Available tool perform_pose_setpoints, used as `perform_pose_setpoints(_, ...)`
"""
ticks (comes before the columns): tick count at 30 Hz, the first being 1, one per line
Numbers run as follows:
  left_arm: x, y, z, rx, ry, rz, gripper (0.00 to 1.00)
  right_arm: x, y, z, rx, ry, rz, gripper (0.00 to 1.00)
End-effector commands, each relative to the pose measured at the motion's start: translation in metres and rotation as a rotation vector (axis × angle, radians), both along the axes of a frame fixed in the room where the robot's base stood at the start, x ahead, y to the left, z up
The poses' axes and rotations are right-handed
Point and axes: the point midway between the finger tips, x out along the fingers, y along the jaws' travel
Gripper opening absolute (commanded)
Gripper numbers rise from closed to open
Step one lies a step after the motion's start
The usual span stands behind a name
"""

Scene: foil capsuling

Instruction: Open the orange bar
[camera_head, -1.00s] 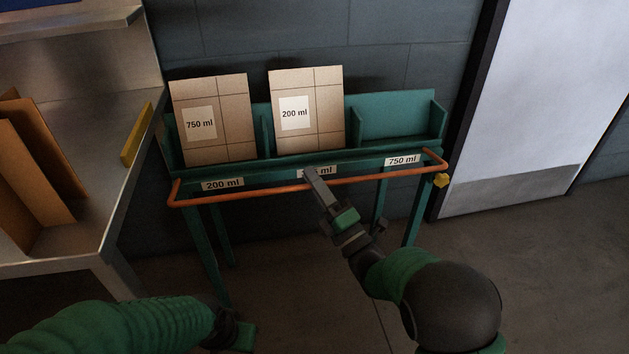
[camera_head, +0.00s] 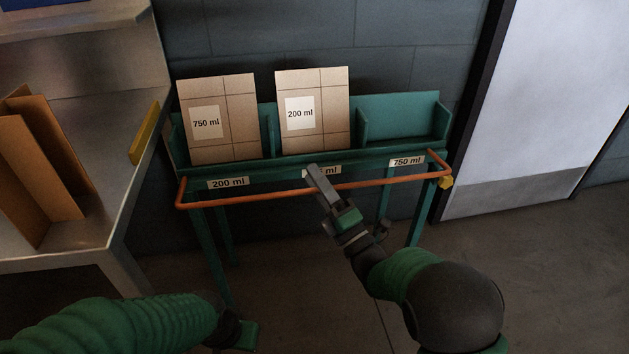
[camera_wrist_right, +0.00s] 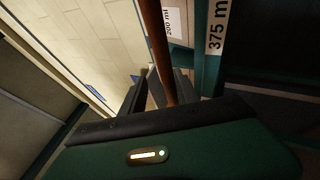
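The orange bar (camera_head: 270,198) runs across the front of a green rack (camera_head: 400,122), below its compartments, with bent ends at both sides. My right gripper (camera_head: 314,172) reaches up to the middle of the bar, and its fingers cover a short stretch of it. In the right wrist view the bar (camera_wrist_right: 154,40) passes between the dark fingers of the right gripper (camera_wrist_right: 160,88), with a narrow gap showing at its left side. Any contact is hard to see. My left gripper (camera_head: 240,334) is low at the bottom edge, away from the rack, its fingers unclear.
Two cardboard stacks, labelled 750 ml (camera_head: 235,100) and 200 ml (camera_head: 330,95), stand in the left and middle compartments; the right one is empty. A yellow knob (camera_head: 446,183) is at the bar's right end. A metal table (camera_head: 100,215) stands left. Floor in front is clear.

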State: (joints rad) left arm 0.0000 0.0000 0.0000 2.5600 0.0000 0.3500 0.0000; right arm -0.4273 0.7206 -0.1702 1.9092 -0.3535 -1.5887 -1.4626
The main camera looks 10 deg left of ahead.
Motion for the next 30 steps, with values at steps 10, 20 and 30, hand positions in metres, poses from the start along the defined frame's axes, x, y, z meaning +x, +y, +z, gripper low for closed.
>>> perform_pose_setpoints(10, 0.000, 0.000, -0.020, 0.000, 0.000, 0.000, 0.36, -0.004, -0.009, -0.019, 0.001, -0.003, -0.001, 0.34)
perform_pose_setpoints(20, 0.000, 0.000, -0.043, 0.000, 0.000, 0.000, 0.36, -0.008, -0.022, -0.044, 0.001, -0.002, -0.001, 0.34)
perform_pose_setpoints(30, 0.000, 0.000, -0.067, 0.000, 0.000, 0.000, 0.36, -0.012, -0.035, -0.070, 0.000, -0.001, 0.000, 0.34)
